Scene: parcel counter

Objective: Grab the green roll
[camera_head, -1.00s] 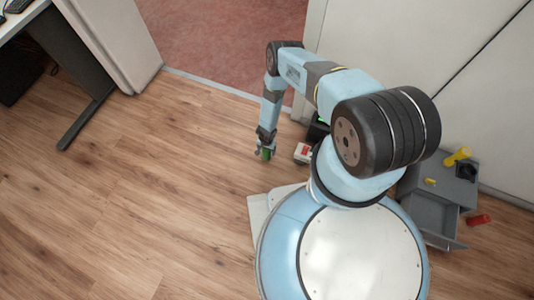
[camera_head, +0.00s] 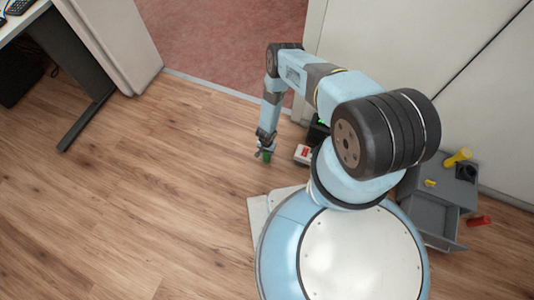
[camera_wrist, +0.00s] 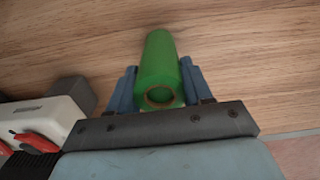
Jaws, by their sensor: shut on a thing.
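The green roll (camera_wrist: 158,62) is between the two blue fingers of my gripper (camera_wrist: 157,88) in the wrist view, with its hollow end toward the camera. My gripper is shut on it. In the head view my gripper (camera_head: 265,150) is low over the wooden floor, left of my base, and the green roll (camera_head: 267,157) shows small at its tips. I cannot tell whether the roll touches the floor.
A white and red device (camera_head: 303,154) lies close to the right of my gripper; it also shows in the wrist view (camera_wrist: 42,122). A grey drawer unit (camera_head: 437,195) with yellow items stands at right, a red cylinder (camera_head: 479,221) beside it. Floor at left is clear.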

